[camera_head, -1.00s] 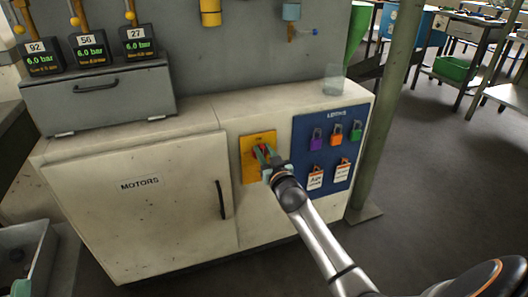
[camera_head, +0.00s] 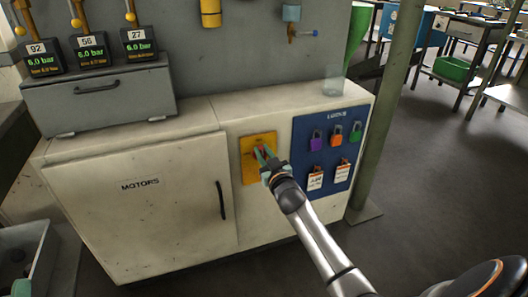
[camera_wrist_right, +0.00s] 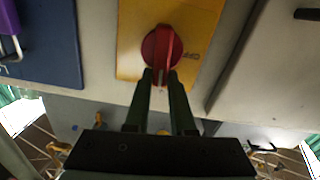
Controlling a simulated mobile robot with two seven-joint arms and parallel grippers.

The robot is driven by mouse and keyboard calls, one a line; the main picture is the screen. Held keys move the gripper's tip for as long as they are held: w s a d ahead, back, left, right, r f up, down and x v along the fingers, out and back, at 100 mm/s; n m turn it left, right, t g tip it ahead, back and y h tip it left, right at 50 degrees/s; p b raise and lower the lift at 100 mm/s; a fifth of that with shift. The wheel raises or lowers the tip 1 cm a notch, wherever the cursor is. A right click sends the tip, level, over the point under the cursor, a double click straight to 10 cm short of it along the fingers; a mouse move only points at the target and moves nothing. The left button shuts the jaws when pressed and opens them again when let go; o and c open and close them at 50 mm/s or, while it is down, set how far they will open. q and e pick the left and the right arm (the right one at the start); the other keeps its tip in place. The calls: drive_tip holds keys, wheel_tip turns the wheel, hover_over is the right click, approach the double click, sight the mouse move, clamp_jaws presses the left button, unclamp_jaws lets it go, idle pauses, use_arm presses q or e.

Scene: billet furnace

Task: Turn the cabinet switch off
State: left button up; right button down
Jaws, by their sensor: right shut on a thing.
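The cabinet switch is a red rotary knob (camera_wrist_right: 162,48) on a yellow plate (camera_head: 250,170), on the front of the pale cabinet (camera_head: 232,128). In the right wrist view the knob's raised grip bar stands nearly upright in the picture. My right gripper (camera_head: 266,156) is at the plate, with its two green fingers (camera_wrist_right: 161,72) closed on the lower end of the knob's bar. In the head view the fingers partly hide the knob. My left gripper does not show clearly in any view.
A blue lockout board (camera_head: 325,152) with several coloured padlocks and tags is right of the switch. The MOTORS door (camera_head: 140,205) with its black handle (camera_head: 220,200) is to the left. A green post (camera_head: 392,110) stands to the right of the cabinet.

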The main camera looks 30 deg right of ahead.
drive_tip(key=n, duration=0.1)
drive_tip(key=a+n, duration=0.1)
drive_tip(key=n, duration=0.1)
drive_tip(key=shift+w+f, duration=0.1)
drive_tip(key=shift+f, duration=0.05)
drive_tip(key=n, duration=0.3)
drive_tip(key=f+n, duration=0.1)
drive_tip(key=n, duration=0.1)
drive_tip(key=a+n, duration=0.1)
drive_tip(key=n, duration=0.2)
drive_tip(key=shift+w+a+f+n, duration=0.1)
drive_tip(key=shift+w+f+n, duration=0.05)
drive_tip(key=shift+f+n, duration=0.15)
drive_tip(key=n, duration=0.1)
drive_tip(key=n+b, duration=0.1)
drive_tip(key=n, duration=0.1)
drive_tip(key=shift+a+f, duration=0.1)
drive_tip(key=shift+f, duration=0.25)
drive_tip(key=shift+f+n, duration=0.15)
drive_tip(key=shift+n, duration=1.05)
drive_tip(key=c, duration=0.8)
unclamp_jaws()
drive_tip(key=shift+o, duration=0.2)
